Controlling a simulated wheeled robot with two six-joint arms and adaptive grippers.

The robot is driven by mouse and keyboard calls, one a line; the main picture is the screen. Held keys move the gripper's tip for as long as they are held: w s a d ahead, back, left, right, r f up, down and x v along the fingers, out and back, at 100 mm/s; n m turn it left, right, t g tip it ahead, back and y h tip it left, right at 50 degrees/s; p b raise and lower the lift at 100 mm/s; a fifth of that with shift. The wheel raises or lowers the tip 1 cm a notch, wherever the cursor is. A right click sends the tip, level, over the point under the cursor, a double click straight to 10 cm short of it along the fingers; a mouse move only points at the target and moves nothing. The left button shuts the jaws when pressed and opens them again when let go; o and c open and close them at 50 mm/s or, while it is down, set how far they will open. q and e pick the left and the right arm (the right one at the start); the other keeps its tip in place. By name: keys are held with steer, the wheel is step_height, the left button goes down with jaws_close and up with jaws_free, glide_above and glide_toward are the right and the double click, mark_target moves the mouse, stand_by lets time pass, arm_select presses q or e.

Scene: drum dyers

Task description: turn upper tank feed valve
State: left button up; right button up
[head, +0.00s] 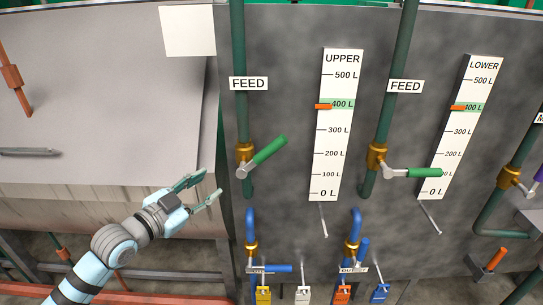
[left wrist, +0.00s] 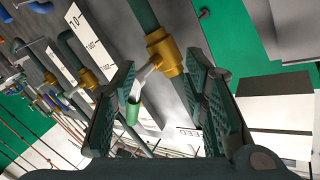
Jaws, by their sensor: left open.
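The upper tank feed valve has a brass body (head: 244,154) on the left green pipe, with a green-gripped lever (head: 269,151) slanting up to the right. My left gripper (head: 207,184) is open and empty, to the left of and slightly below this valve, apart from it. In the left wrist view, the brass body (left wrist: 165,55) shows beyond the open fingers (left wrist: 163,66), and the green grip (left wrist: 133,112) appears between them, seen nearly end-on. The UPPER gauge (head: 331,145) has its orange pointer near the green 400 L band. My right gripper is out of view.
To the right, the lower feed valve (head: 377,157) has a horizontal green lever, beside the LOWER gauge (head: 461,133). Below are blue-handled valves (head: 251,250) and small coloured tags. A pale slanted cover (head: 120,90) fills the left side, with a grey bar on it.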

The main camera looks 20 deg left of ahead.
mark_target(266, 152)
arm_select(q)
steer(key=s+d+r+m+h, duration=0.4)
steer(key=d+r, duration=0.4)
steer(key=p+x, duration=0.1)
steer(key=x, duration=1.2)
steer(key=shift+w+f+p, duration=0.15)
steer(key=shift+w+p, duration=0.2)
steer(key=shift+w, duration=0.05)
steer(key=shift+a, duration=0.15)
steer(key=shift+c, duration=0.5)
jaws_close()
steer(key=shift+w, duration=0.1)
